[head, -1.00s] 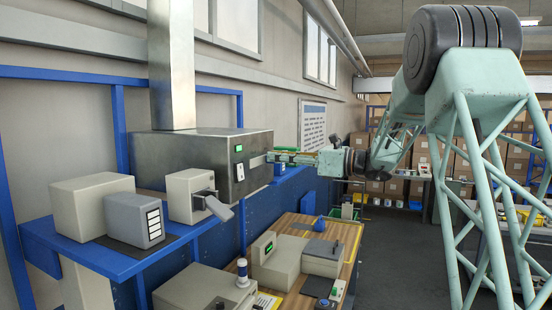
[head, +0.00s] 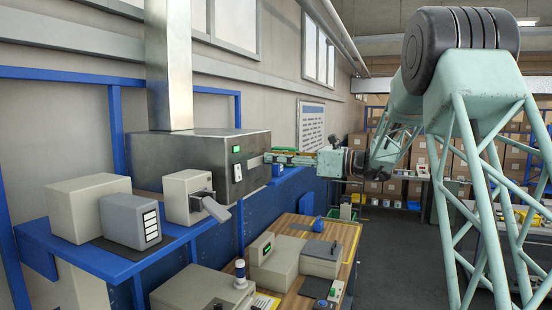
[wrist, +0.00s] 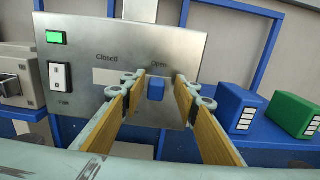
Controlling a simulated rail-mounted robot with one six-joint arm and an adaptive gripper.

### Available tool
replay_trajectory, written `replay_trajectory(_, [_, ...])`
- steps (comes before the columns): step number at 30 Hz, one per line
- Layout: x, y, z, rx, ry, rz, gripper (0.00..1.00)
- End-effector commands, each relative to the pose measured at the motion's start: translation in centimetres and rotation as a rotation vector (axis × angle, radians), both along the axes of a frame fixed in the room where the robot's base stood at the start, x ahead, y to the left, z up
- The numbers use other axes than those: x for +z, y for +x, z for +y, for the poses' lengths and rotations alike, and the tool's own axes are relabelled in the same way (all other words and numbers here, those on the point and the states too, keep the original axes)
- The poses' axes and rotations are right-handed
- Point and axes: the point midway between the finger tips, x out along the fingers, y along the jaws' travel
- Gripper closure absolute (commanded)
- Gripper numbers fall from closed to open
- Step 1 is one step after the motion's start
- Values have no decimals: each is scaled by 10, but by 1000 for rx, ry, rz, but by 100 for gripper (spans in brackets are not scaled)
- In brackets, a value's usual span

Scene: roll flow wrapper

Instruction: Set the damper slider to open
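The damper slider is a blue knob (wrist: 156,88) on the face of a grey metal box (wrist: 196,56). In the wrist view it sits just below the word "Open", at the right end of the pale slot (wrist: 108,76); "Closed" is printed left of it. My gripper (wrist: 158,84) is open, with one finger on each side of the knob and a visible gap to each. Whether the fingertips reach past the knob is hard to tell. In the head view my gripper (head: 276,158) points left at the box front (head: 237,183), and the knob is not clear there.
A lit green indicator (wrist: 57,37) and a white fan switch (wrist: 61,77) are left of the slot. Blue (wrist: 240,110) and green (wrist: 292,115) boxes stand to the right on the blue shelf. A wooden bench (head: 297,230) with several devices stands below.

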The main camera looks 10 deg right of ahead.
Motion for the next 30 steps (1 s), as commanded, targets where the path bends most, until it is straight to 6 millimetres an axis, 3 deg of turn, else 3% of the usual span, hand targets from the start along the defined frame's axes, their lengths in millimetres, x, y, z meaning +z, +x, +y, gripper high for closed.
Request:
replay_trajectory(8, [0,-10,-14,-1,0,0,72])
replay_trajectory(30, [1,-63,-85,-3,0,-1,72])
